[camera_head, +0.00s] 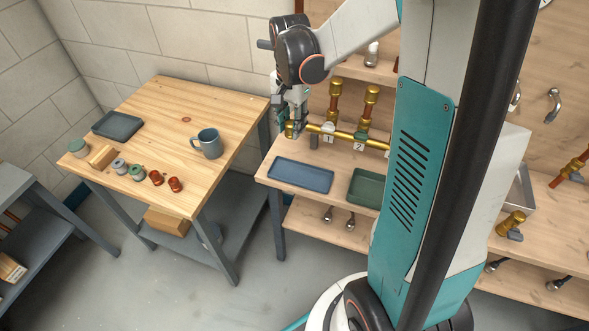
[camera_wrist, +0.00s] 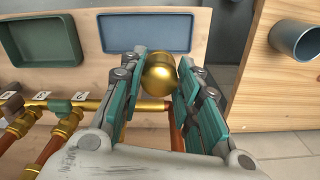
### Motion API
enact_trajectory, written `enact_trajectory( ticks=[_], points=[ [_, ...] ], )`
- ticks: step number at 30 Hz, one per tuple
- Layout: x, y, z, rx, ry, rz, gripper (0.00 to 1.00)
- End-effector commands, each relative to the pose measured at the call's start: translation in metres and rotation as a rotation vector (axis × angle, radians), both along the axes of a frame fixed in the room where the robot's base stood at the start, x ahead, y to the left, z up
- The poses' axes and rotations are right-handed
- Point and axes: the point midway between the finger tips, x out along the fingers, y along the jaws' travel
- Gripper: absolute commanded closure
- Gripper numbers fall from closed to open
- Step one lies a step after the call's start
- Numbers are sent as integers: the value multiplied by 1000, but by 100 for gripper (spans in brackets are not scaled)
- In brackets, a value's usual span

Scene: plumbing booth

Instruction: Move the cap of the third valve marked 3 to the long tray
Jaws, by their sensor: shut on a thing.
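My gripper (camera_head: 293,118) is beside the left end of the brass pipe in the head view. In the wrist view my gripper (camera_wrist: 160,80) is shut on a round brass cap (camera_wrist: 159,74). I cannot tell which valve this cap belongs to, or whether it is clear of the pipe behind it. The long blue tray (camera_head: 279,181) is empty on the shelf below the pipe. It also shows beyond the fingertips in the wrist view (camera_wrist: 150,47).
A green tray (camera_head: 362,202) stands right of the blue tray. A wooden table (camera_head: 165,105) at left holds a blue mug (camera_head: 209,145), a dark tray (camera_head: 117,125) and several small fittings. A gap separates table and shelf.

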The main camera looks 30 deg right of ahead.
Motion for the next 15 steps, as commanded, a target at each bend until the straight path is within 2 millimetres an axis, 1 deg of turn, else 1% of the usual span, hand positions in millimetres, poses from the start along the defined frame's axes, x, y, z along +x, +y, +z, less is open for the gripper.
enact_trajectory(
  ticks=[1,9,12,15],
  points=[
    [0,0,-18,0,0,1,94],
    [1,0,-84,0,0,3,94],
    [1,0,-104,0,0,4,94],
    [0,0,-117,0,0,4,94]
  ],
)
